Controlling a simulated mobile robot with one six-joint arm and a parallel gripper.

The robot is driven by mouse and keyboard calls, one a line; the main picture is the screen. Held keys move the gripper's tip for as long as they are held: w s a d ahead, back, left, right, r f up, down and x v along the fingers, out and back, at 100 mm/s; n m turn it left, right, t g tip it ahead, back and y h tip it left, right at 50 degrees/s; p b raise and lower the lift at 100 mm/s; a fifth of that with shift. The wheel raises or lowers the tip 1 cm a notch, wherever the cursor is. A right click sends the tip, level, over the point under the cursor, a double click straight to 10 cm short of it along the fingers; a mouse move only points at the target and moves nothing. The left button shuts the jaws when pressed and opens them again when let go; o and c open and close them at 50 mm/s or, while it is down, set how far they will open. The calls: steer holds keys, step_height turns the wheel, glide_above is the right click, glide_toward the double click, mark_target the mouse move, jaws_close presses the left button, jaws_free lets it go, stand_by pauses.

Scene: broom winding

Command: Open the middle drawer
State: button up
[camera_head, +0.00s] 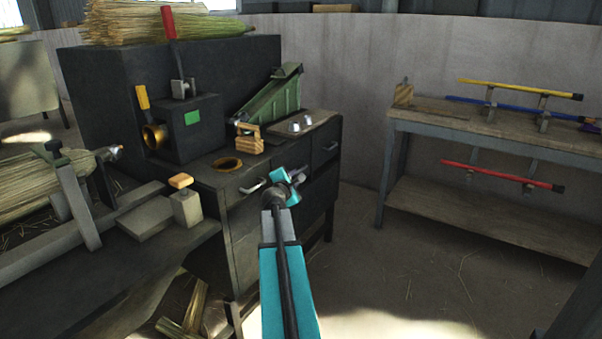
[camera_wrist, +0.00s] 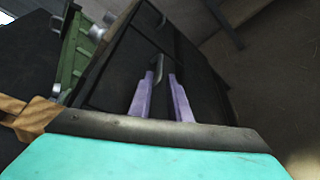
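The dark workbench cabinet has a row of drawers under its top. The left drawer (camera_head: 245,200) shows a pale bar handle (camera_head: 252,187), and the right drawer (camera_head: 325,150) has its own handle (camera_head: 331,146). The middle drawer (camera_head: 290,160) lies between them, its handle hidden behind my gripper (camera_head: 300,174) in the head view. In the wrist view, my gripper (camera_wrist: 161,78) has its two purple fingers apart. A bar handle (camera_wrist: 159,66) shows between and just beyond the fingertips, close to the left one; I cannot tell whether they touch. The drawers look shut.
A side table (camera_head: 440,110) with coloured sticks stands at the right. The floor (camera_head: 400,260) between is clear.

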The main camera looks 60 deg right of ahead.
mark_target(299, 171)
steer(key=shift+b+x, duration=0.85)
steer(key=shift+x, duration=4.5)
steer(key=shift+c, duration=0.4)
jaws_close()
steer(key=shift+a+f, duration=0.15)
steer(key=shift+a, duration=0.15)
